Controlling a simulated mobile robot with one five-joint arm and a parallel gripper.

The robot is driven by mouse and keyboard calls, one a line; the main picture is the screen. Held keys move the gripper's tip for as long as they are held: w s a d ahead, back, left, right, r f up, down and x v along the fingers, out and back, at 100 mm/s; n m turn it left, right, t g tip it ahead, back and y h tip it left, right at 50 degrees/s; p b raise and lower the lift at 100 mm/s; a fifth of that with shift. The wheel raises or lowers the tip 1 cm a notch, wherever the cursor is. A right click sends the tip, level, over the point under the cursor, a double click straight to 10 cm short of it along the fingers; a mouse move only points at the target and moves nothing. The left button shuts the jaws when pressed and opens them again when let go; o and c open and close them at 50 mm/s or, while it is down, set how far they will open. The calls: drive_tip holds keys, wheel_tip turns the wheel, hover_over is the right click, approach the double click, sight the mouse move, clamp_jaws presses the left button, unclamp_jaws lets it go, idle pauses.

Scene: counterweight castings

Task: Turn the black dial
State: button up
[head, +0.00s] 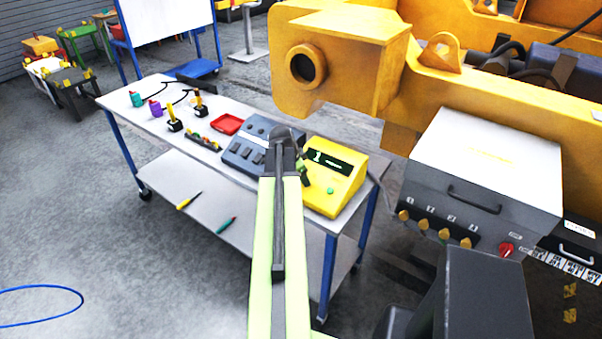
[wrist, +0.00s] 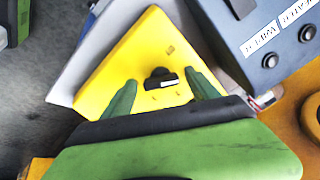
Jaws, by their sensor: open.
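The black dial (wrist: 160,78) sits on the face of a yellow box (wrist: 160,45) in the wrist view, with a pale mark on it. My gripper (wrist: 160,77) is open, its two green fingers on either side of the dial and apart from it in the picture. Whether they are level with the dial or above it, I cannot tell. In the head view the yellow box (head: 347,168) stands at the table's right end, with a dark display and a green button.
A grey-blue control box (head: 247,152) stands left of the yellow box on the white table (head: 120,103). A red tray (head: 227,124) and joysticks (head: 174,122) lie farther left. A large orange machine (head: 430,80) and a grey box (head: 485,165) are to the right.

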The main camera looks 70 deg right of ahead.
drive_tip(key=p+v, duration=1.5)
drive_tip(key=v, duration=0.2)
drive_tip(key=shift+r, duration=0.25)
drive_tip(key=shift+a, duration=0.1)
